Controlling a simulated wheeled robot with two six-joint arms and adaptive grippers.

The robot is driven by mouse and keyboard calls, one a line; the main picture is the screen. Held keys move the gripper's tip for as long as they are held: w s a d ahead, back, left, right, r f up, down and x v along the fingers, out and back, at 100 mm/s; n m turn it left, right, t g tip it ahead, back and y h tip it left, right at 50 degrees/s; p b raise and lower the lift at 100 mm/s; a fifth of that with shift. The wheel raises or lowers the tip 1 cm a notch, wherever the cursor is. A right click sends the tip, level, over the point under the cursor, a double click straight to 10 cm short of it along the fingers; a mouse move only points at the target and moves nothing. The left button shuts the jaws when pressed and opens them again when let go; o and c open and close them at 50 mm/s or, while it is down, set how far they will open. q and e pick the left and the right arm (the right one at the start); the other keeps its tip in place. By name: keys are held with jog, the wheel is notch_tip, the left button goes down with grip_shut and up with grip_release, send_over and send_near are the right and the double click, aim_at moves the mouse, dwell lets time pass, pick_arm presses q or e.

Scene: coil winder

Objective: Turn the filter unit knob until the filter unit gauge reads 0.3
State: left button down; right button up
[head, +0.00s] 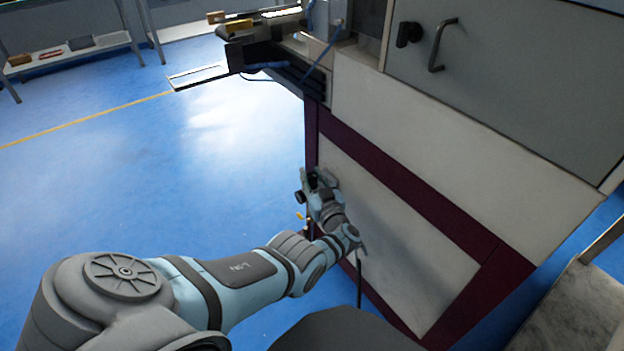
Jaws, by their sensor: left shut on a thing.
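My left gripper (318,184) is at the lower left corner of the machine, beside its maroon frame edge. It is shut on what I take to be the filter unit knob, which its fingers and wrist mostly hide. A small dark round part (299,197) shows just left of the fingers, and I cannot tell whether it is the gauge. No gauge reading can be made out. My right gripper is not in view.
The machine's pale lower panel (400,235) in a maroon frame (420,200) stands right of my left arm. Above it is a grey door with a handle (436,45). Blue floor (150,185) lies open at left. Steps (580,300) stand at lower right.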

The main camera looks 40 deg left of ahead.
pick_arm(q)
jog(key=c, duration=1.2)
grip_release()
jog(key=shift+c, duration=0.2)
